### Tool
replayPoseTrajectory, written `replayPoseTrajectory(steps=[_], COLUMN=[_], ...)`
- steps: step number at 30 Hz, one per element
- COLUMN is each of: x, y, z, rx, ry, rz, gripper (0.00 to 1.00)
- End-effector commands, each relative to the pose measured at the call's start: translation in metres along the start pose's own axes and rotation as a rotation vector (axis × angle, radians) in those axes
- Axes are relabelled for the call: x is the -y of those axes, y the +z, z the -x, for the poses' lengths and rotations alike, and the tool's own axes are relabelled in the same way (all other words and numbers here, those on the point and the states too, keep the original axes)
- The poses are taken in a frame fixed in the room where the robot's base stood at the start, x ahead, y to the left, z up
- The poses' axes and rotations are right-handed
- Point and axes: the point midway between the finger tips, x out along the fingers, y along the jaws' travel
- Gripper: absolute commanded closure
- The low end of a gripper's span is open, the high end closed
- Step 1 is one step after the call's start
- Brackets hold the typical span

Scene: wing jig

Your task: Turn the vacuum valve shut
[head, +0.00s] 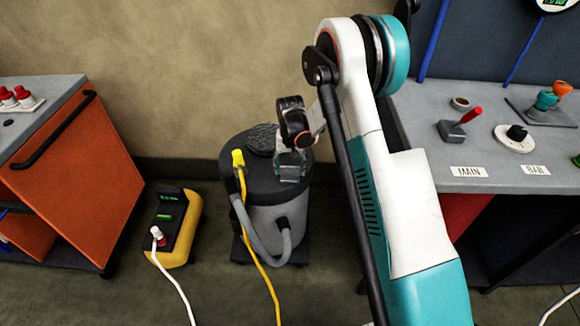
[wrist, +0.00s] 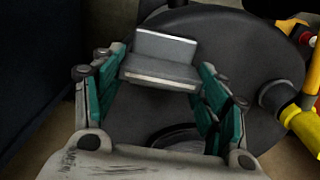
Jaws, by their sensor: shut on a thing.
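My gripper (head: 291,166) is over the dark lid of a grey drum-shaped vacuum (head: 277,215). In the wrist view its teal fingers (wrist: 160,92) are shut on a grey L-shaped piece (wrist: 162,62), with the dark round lid (wrist: 250,75) behind it. I cannot tell whether this piece is fixed to the lid. On the right bench, a red-handled lever on a grey block (head: 459,127) stands behind a MAIN label. A black knob on a white disc (head: 516,134) is to its right, by a second label. I cannot tell which part is the vacuum valve.
A yellow-and-black box (head: 174,226) with a white plug stands on the floor left of the vacuum. Yellow and white cords cross the floor. A yellow connector (head: 238,158) and grey hose (head: 262,245) are on the drum. An orange cabinet (head: 75,170) stands left.

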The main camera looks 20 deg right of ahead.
Motion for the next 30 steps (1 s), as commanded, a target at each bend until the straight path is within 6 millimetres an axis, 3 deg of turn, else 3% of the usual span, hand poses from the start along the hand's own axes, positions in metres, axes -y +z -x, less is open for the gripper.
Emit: replayPoseTrajectory(steps=[4,5,7,20,25,30], x=[0.0,0.0,0.0,0.0,0.0,0.0], y=[0.0,0.0,0.0,0.0,0.0,0.0], z=[0.0,0.0,0.0,0.003,0.023,0.057], rx=[0.0,0.0,0.0,0.0,0.0,0.0], ry=[0.0,0.0,0.0,0.0,0.0,0.0], rz=[-0.002,-0.001,-0.001,0.0,0.0,0.0], gripper=[0.57,0.27,0.13,0.13,0.13,0.13])
